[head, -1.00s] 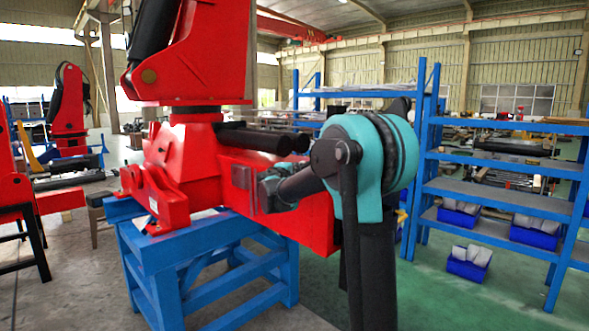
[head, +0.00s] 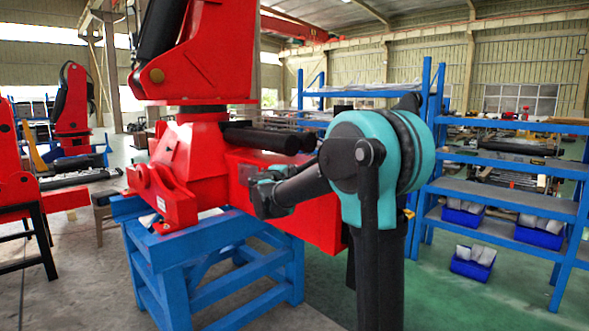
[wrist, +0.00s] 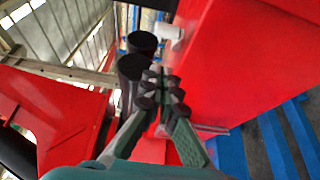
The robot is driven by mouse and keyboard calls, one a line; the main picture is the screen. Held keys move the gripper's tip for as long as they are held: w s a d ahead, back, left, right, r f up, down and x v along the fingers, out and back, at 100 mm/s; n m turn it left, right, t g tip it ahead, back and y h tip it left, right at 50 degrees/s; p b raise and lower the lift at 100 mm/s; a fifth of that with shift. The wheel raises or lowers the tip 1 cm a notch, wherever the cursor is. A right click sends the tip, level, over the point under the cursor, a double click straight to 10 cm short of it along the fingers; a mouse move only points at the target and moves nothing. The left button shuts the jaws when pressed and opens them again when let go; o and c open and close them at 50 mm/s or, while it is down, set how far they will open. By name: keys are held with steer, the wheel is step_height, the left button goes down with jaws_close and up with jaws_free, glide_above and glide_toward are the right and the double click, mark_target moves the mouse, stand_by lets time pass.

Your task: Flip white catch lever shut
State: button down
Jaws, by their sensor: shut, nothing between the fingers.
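The white catch lever (wrist: 169,31) shows in the wrist view as a small white piece at the upper left edge of the red crane body (wrist: 235,75). It lies beyond my fingertips, with a visible gap between. My gripper (wrist: 163,78) is shut and empty, its dark fingertips together beside the red face. In the head view my gripper (head: 262,190) is in front of the red crane beam (head: 318,218); I cannot tell whether it touches it. I cannot make out the lever in that view.
Two black cylinders (head: 268,138) stick out above the beam, and their round ends (wrist: 142,43) are close to my fingers. A blue stand (head: 215,262) carries the crane. Blue shelves (head: 500,200) are at right. Green floor (head: 440,300) is open in front of them.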

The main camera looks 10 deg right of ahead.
steer(key=shift+s+d+v, duration=0.1)
steer(key=shift+d+v, duration=0.05)
steer(key=shift+v, duration=0.75)
steer(key=shift+s+d+v, duration=0.1)
steer(key=shift+d+v, duration=0.1)
steer(key=shift+v, duration=0.7)
steer(key=shift+s+d+v, duration=0.1)
steer(key=shift+d+v, duration=0.05)
steer(key=shift+v, duration=0.75)
